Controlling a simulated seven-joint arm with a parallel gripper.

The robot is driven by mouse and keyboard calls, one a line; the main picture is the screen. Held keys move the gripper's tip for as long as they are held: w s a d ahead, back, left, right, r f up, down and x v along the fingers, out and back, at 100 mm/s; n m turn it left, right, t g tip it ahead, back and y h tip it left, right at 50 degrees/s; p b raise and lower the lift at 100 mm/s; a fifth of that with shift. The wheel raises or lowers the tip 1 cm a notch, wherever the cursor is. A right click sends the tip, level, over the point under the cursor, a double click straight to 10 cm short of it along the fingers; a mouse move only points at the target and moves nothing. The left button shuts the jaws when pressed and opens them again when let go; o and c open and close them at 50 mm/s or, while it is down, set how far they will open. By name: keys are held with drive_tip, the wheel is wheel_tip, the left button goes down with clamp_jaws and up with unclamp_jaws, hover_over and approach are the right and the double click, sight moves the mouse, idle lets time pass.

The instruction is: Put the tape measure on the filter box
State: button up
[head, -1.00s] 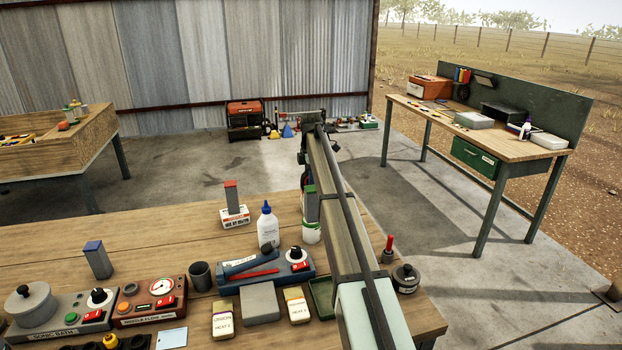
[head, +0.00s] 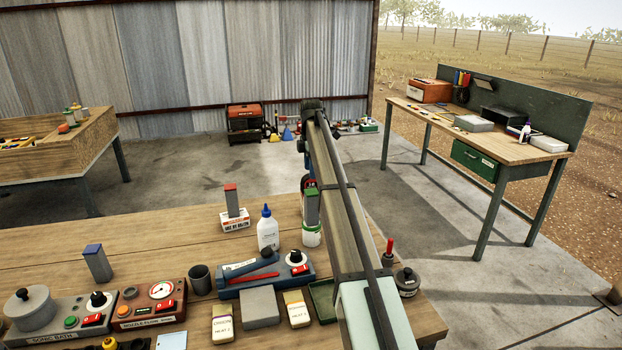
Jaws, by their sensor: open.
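A small white box with a red band and printed label (head: 236,224) stands near the far edge of the near workbench; it may be the filter box, but its label is too small to read. A grey upright block with a red top (head: 231,203) stands at it, on or just behind it. I cannot make out a tape measure. My arm runs from the bottom right up to its elbow and then down behind itself. My gripper is hidden, and a small red and dark patch beside the arm is too covered to name.
Control boxes (head: 150,305) fill the left front. The wooden bench (head: 150,245) is clear left of the labelled box.

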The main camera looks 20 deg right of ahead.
wheel_tip(320, 180, up, 6)
drive_tip(key=shift+r, duration=0.25)
